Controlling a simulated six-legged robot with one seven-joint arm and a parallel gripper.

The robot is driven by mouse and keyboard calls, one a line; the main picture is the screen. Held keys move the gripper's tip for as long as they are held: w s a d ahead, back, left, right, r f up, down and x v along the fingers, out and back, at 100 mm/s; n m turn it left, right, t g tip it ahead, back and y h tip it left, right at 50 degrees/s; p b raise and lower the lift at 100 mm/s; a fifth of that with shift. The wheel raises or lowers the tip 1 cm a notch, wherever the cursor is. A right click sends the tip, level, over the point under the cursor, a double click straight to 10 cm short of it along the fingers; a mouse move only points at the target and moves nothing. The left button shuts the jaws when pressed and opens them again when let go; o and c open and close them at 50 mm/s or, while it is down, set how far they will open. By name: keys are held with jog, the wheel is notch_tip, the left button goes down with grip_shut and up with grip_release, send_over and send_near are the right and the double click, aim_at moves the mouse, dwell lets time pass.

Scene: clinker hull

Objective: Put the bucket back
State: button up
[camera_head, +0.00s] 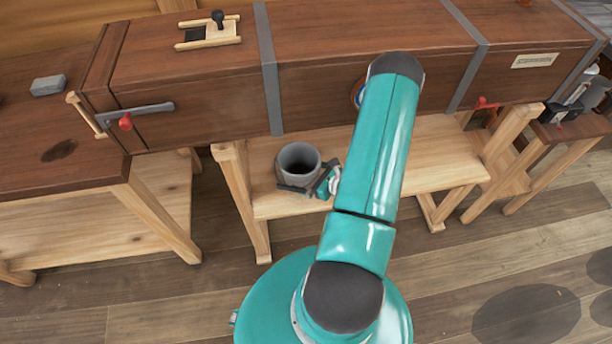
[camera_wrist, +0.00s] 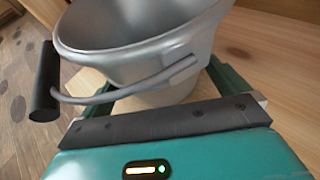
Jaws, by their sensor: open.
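The grey metal bucket (camera_head: 298,163) stands upright on a low wooden shelf (camera_head: 415,158) under the long wooden chest. In the wrist view the bucket (camera_wrist: 140,35) fills the upper middle, with its wire handle hanging down on the near side and a black grip (camera_wrist: 43,85) at the left. My gripper (camera_head: 308,189) is open at the bucket's near side. In the wrist view its green fingers (camera_wrist: 165,88) reach to either side of the bucket's lower body. I cannot tell whether they touch it. The bucket's inside is dark and its far side is hidden.
The long wooden chest (camera_head: 190,85) with metal straps overhangs the shelf from behind. A workbench (camera_head: 50,130) stands at the left, with a grey block (camera_head: 48,85) on top. A wooden trestle (camera_head: 500,150) stands to the right. The shelf is clear right of my arm.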

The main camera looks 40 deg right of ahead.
jog(key=v, duration=1)
jog(key=shift+s+r, duration=0.2)
jog(key=shift+s, duration=0.1)
